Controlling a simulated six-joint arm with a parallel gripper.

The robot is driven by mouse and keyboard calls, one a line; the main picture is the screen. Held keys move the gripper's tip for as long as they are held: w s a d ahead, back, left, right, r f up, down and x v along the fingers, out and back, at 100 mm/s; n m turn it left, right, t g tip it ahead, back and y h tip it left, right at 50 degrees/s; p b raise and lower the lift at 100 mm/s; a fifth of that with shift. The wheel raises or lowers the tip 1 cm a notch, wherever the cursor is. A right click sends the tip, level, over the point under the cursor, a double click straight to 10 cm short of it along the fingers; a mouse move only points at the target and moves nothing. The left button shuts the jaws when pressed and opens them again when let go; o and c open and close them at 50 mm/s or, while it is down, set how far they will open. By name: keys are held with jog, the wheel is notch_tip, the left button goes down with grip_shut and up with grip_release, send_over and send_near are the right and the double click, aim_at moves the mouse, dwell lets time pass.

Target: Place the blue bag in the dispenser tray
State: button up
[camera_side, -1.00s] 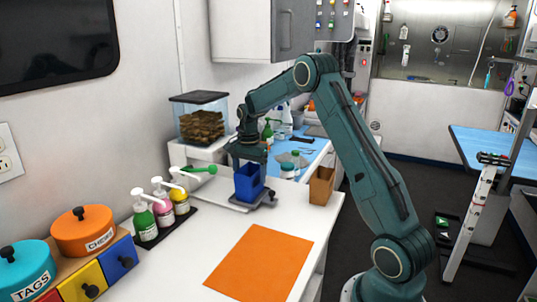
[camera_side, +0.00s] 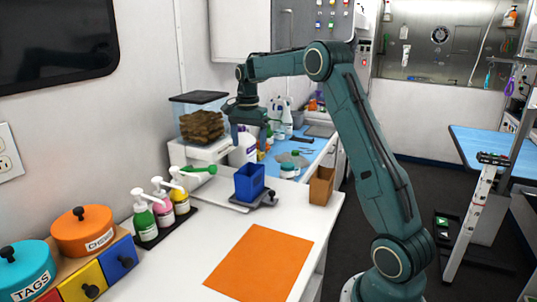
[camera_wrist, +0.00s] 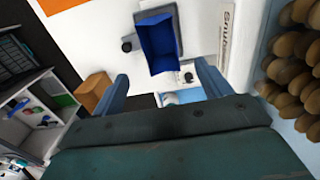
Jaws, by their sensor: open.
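The blue bag (camera_side: 249,182) is an open-topped box shape. It stands upright on the dispenser tray (camera_side: 225,198), a pale tray with a grey part at its right end, on the white counter. In the wrist view the blue bag (camera_wrist: 160,47) shows its open top, apart from my fingers. My gripper (camera_side: 250,136) is raised above and behind the bag, empty. In the wrist view my gripper (camera_wrist: 162,88) has its two fingers spread wide with nothing between them. The bag's underside is hidden.
A brown paper bag (camera_side: 321,186) stands right of the tray. A clear bin of brown treats (camera_side: 201,122) is left of my gripper. Pump bottles (camera_side: 161,204) and an orange mat (camera_side: 260,262) are nearer.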

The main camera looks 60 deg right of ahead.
dwell(0.5)
jog(key=s+a+r+n+t, duration=0.1)
jog(key=s+a+r+n, duration=0.35)
jog(key=a, duration=0.45)
jog(key=s+a+r+n+t, duration=0.2)
jog(key=s+a+r+n, duration=0.3)
jog(key=a, duration=0.3)
jog(key=s+a+f+n+t, duration=0.1)
jog(key=s+a+n, duration=0.3)
jog(key=s, duration=0.5)
jog(key=s+a+f+n+t, duration=0.1)
jog(key=s+a+f+n, duration=0.2)
jog(key=s+a, duration=0.3)
jog(key=shift+s+f+n+t, duration=0.35)
jog(key=shift+s+n, duration=0.4)
jog(key=shift+s, duration=0.85)
